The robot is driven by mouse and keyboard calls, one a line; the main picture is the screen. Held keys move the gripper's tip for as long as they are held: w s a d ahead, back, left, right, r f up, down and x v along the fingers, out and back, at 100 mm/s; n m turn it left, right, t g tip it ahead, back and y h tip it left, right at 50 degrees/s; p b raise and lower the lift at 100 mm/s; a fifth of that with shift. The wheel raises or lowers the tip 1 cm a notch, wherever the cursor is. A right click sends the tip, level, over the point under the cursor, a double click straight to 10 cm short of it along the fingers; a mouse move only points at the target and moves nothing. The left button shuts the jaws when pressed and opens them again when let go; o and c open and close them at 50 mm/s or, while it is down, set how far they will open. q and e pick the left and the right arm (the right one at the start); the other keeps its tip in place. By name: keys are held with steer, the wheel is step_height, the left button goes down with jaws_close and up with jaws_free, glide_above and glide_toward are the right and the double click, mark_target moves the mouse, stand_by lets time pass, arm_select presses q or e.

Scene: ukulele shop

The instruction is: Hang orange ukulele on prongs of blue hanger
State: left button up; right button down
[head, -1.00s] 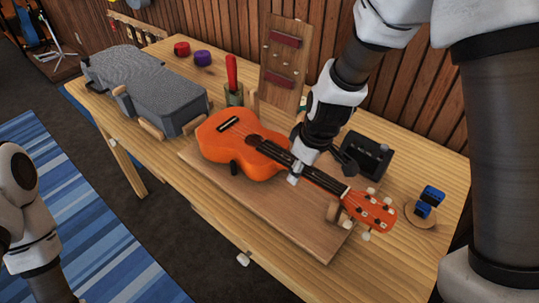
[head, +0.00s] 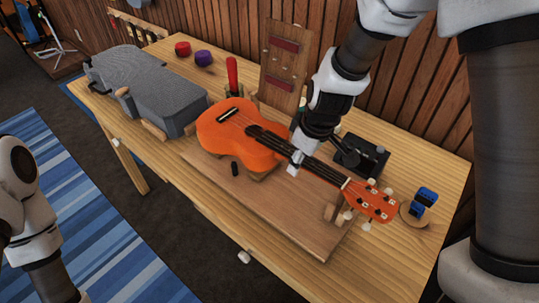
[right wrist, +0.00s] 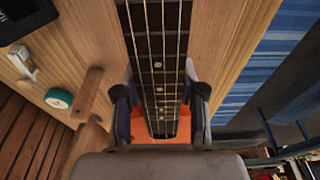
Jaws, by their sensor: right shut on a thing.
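The orange ukulele (head: 228,128) is held face up over a wooden work board, its body towards the left and its headstock (head: 375,203) towards the right. My right gripper (head: 296,158) is shut on its neck near the body. In the right wrist view the fretboard (right wrist: 158,45) runs between the two fingers of the gripper (right wrist: 160,100), with orange body showing beyond them. The body sits slightly above its wooden support, which shows beneath it. I cannot make out the blue hanger in these views. My left gripper is out of view; only part of that arm shows at the left edge.
The board (head: 290,222) has a neck rest (head: 333,210) and a dark peg (head: 235,169). A grey case (head: 150,90) lies left. A red-handled tool (head: 232,75), an upright wooden rack (head: 284,65) and a black box (head: 365,158) stand behind. Small blue items (head: 425,197) are at right.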

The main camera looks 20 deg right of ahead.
steer(key=shift+w+p+v, duration=0.15)
steer(key=shift+p+v, duration=0.55)
steer(key=shift+v, duration=0.2)
steer(key=shift+w+p+v, duration=0.15)
steer(key=shift+p+v, duration=0.5)
steer(key=shift+v, duration=0.25)
steer(key=shift+a+r, duration=0.15)
steer(key=shift+a, duration=0.05)
steer(key=shift+w+a+p+v, duration=0.15)
steer(key=shift+w+p+v, duration=0.05)
steer(key=shift+p+v, duration=0.95)
steer(key=shift+w+a+p+v, duration=0.1)
steer(key=shift+w+p+v, duration=0.1)
steer(key=shift+p+v, duration=1)
steer(key=shift+r, duration=0.2)
